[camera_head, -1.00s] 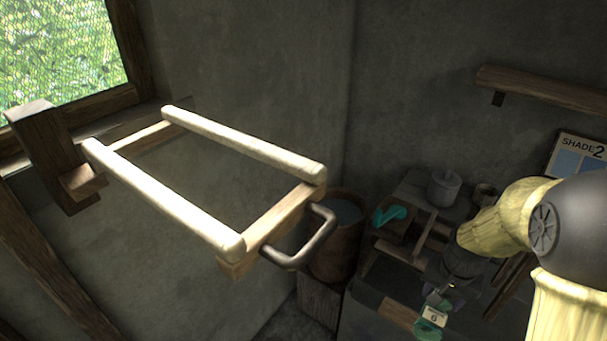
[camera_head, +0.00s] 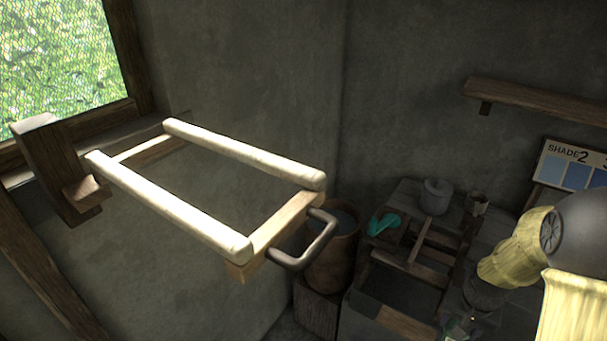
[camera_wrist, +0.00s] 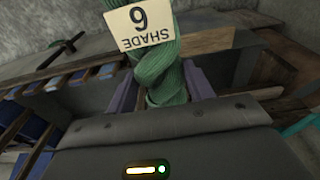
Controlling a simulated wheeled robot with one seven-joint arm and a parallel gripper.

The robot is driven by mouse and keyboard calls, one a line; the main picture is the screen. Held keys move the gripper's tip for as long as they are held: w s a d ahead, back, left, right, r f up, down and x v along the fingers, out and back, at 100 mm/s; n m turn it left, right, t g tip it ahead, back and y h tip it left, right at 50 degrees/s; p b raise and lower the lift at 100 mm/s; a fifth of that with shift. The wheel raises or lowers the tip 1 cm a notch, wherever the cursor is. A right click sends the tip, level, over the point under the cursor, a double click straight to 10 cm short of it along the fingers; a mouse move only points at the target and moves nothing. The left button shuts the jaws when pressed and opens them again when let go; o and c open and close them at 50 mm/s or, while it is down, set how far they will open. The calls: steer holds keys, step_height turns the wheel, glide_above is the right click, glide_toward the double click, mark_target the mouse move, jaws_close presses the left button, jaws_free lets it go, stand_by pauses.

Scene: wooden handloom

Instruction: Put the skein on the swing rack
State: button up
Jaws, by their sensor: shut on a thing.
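The skein (camera_wrist: 160,75) is twisted green yarn with a white tag reading "SHADE 6". My gripper (camera_wrist: 162,90) is shut on it, with a finger on each side in the wrist view. In the head view my gripper (camera_head: 470,325) is at the lower right, partly cut off by the bottom edge, and the skein is hardly visible there. The swing rack (camera_head: 170,205) is a wooden frame with two pale rods and a dark handle (camera_head: 305,245). It reaches out from a post at the left wall. My gripper is well right of and below the rack in the picture.
A wooden bucket (camera_head: 332,255) stands below the rack's handle. Right of it is a bench with a divided wooden tray (camera_head: 415,262), a teal item (camera_head: 383,224) and a grey pot (camera_head: 436,197). A shelf (camera_head: 535,100) and a shade card (camera_head: 572,168) are behind. The space inside the rack is empty.

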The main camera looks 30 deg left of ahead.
steer(key=w+d+f, duration=0.2)
steer(key=d+f, duration=0.3)
steer(key=d, duration=0.2)
steer(key=shift+f, duration=0.3)
steer(key=shift+d, duration=0.1)
